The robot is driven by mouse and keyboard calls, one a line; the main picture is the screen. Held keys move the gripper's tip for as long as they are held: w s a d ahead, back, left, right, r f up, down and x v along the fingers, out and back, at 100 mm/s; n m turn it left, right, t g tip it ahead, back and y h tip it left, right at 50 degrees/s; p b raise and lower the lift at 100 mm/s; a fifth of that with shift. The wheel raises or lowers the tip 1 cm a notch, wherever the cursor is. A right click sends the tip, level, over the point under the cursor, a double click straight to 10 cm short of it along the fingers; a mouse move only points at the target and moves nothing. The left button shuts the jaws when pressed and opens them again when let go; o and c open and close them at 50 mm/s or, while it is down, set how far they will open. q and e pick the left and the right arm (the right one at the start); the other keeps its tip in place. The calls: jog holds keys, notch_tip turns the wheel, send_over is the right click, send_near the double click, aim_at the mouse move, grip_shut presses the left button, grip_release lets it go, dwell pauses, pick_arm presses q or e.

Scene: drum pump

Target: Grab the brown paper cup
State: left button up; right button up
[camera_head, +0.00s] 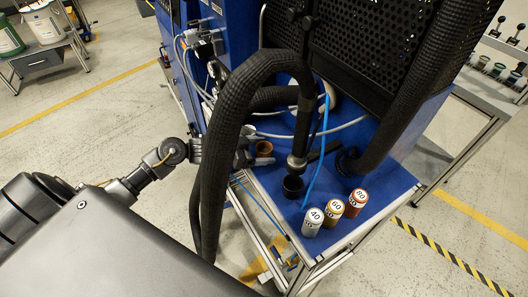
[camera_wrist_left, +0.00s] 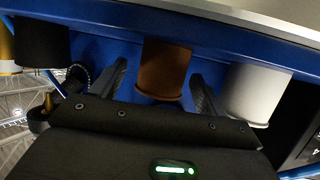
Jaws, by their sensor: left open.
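In the left wrist view the brown cup (camera_wrist_left: 163,68) sits between the two dark fingers, with a gap on each side. My left gripper (camera_head: 253,157) is open at the cup, and the hose partly hides its wrist in the head view. My left gripper (camera_wrist_left: 161,88) shows both fingers apart in the wrist view. My right gripper is not in view.
A white cup (camera_wrist_left: 248,92) is right of the brown cup in the wrist view, a black cup (camera_wrist_left: 42,42) left. In the head view, a black cup (camera_head: 293,186) and canisters marked 40 (camera_head: 312,222), 60 (camera_head: 331,213) and 80 (camera_head: 356,203) stand nearer the front edge. Thick hoses (camera_head: 217,150) crowd the deck.

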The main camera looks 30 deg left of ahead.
pick_arm(q)
jog(key=x, duration=0.2)
jog(key=shift+w+d+f, duration=0.1)
jog(key=shift+w+d, duration=0.05)
jog(key=shift+w, duration=0.2)
jog(key=c, duration=1.1)
jog(key=shift+o, duration=0.2)
jog(key=shift+r, duration=0.7)
jog(key=s+a+r+b, duration=0.1)
jog(key=s+a+r, duration=0.1)
jog(key=a+r, duration=0.3)
jog(key=s+a+r+b, duration=0.1)
jog(key=s+a+r, duration=0.2)
jog(key=a+r, duration=0.3)
jog(key=shift+s+a+r, duration=0.3)
jog(key=shift+s+a, duration=0.05)
jog(key=shift+a, duration=0.6)
